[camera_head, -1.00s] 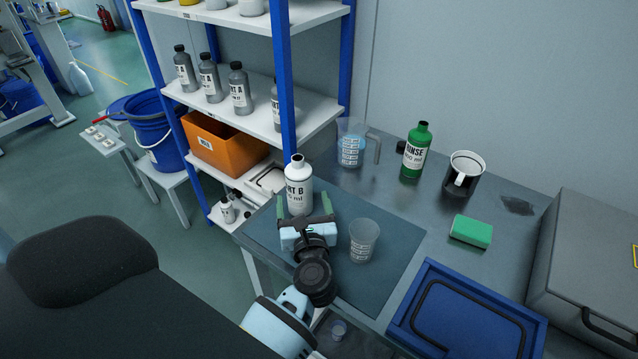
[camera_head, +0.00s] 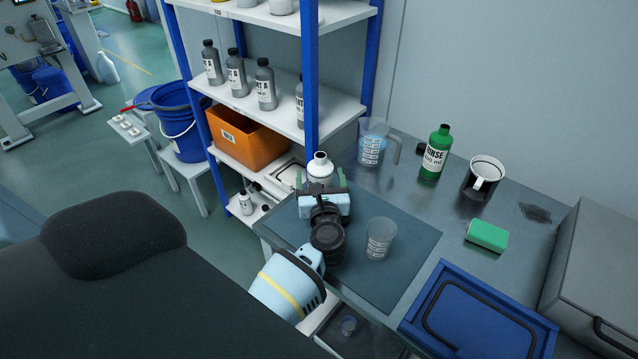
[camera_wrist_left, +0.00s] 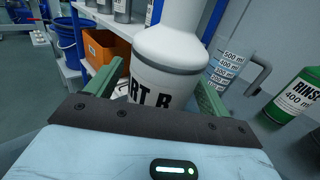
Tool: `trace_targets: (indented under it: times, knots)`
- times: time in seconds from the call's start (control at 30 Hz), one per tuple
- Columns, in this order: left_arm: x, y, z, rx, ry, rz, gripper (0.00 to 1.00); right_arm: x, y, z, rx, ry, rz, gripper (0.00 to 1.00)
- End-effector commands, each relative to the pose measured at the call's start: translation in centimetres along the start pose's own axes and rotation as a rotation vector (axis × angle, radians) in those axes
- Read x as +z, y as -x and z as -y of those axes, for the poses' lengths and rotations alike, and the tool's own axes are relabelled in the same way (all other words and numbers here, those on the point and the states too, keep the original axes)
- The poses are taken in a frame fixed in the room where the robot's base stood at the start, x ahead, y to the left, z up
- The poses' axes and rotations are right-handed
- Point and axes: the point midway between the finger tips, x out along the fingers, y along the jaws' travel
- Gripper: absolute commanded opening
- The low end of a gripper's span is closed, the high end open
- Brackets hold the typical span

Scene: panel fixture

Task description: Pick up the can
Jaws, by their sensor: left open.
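No thing that is plainly a can shows. A white bottle (camera_head: 320,167) with a partly hidden black "RT B" label stands upright at the back left of the dark mat. My left gripper (camera_head: 322,182) is in front of it and hides its lower part. In the left wrist view the bottle (camera_wrist_left: 172,48) stands between the two green fingers of my left gripper (camera_wrist_left: 155,92), which are open on either side of it. I cannot tell whether they touch it. My right gripper is not in view.
A clear cup (camera_head: 380,240) stands close to the right of my left wrist. Behind are a measuring jug (camera_head: 371,150), a green rinse bottle (camera_head: 436,153) and a black mug (camera_head: 477,185). A green sponge (camera_head: 487,236) and blue tray (camera_head: 480,318) lie right. A blue shelf post (camera_head: 311,80) rises behind the bottle.

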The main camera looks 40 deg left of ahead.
Motion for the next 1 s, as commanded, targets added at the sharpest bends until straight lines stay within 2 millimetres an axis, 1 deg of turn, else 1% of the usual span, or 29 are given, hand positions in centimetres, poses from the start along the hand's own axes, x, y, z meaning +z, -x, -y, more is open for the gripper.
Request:
trace_targets:
  times: [0.03, 0.1, 0.33, 0.37, 0.83, 1.0]
  knots:
    - [-0.01, -0.48, 0.0, 0.0, -0.002, 0.0, 0.81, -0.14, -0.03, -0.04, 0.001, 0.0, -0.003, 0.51]
    - [-0.15, -0.79, -0.03, 0.0, -0.002, -0.002, 0.81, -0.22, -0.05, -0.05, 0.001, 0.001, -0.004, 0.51]
    - [-0.23, -0.86, -0.02, -0.001, -0.001, -0.003, 0.81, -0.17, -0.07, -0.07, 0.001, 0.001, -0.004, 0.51]
    - [-0.23, -0.86, -0.02, -0.001, -0.001, -0.003, 0.78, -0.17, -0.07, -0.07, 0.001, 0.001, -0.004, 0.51]
    - [-0.21, -0.83, -0.01, -0.001, -0.001, -0.003, 0.17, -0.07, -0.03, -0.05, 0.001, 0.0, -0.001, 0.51]
    - [-0.04, -0.86, 0.02, -0.001, 0.0, 0.0, 0.17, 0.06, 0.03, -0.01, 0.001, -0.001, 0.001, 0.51]
